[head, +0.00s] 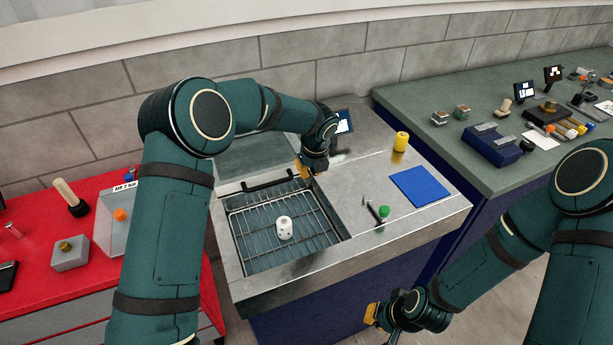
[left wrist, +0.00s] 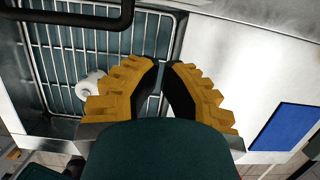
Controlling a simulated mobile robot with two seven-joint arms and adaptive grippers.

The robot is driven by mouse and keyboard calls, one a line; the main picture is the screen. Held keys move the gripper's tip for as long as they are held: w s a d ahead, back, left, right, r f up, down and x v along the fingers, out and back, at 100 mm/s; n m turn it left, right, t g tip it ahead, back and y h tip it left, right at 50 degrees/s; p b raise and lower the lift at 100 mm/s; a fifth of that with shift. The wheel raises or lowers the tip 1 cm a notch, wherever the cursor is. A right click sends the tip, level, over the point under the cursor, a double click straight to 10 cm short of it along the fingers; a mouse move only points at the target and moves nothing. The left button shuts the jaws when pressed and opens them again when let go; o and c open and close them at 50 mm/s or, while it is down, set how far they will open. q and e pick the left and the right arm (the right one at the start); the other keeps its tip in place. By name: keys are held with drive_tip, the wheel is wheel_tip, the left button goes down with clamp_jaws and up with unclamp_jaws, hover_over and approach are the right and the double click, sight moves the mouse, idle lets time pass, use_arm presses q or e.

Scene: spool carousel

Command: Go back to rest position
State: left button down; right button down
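My left gripper (head: 305,172) is over the back right edge of the sunken basin near its black handle. In the left wrist view its yellow fingers (left wrist: 163,68) have their tips close together with nothing held between them. My right gripper (head: 374,318) hangs low in front of the workbench, small and partly hidden by its own wrist; its finger opening does not show clearly. A white spool-like piece (head: 284,229) stands on the wire rack in the basin, clear of both grippers. It also shows in the left wrist view (left wrist: 88,84).
The metal counter (head: 340,200) holds a blue mat (head: 420,186), a yellow cylinder (head: 401,141), a green-capped item (head: 383,212) and a small screen (head: 343,122). A red bench (head: 60,290) stands left; a green bench (head: 470,165) with several tools stands right.

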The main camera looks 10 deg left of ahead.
use_arm(q)
drive_tip(key=v, duration=0.4)
drive_tip(key=shift+r, duration=0.3)
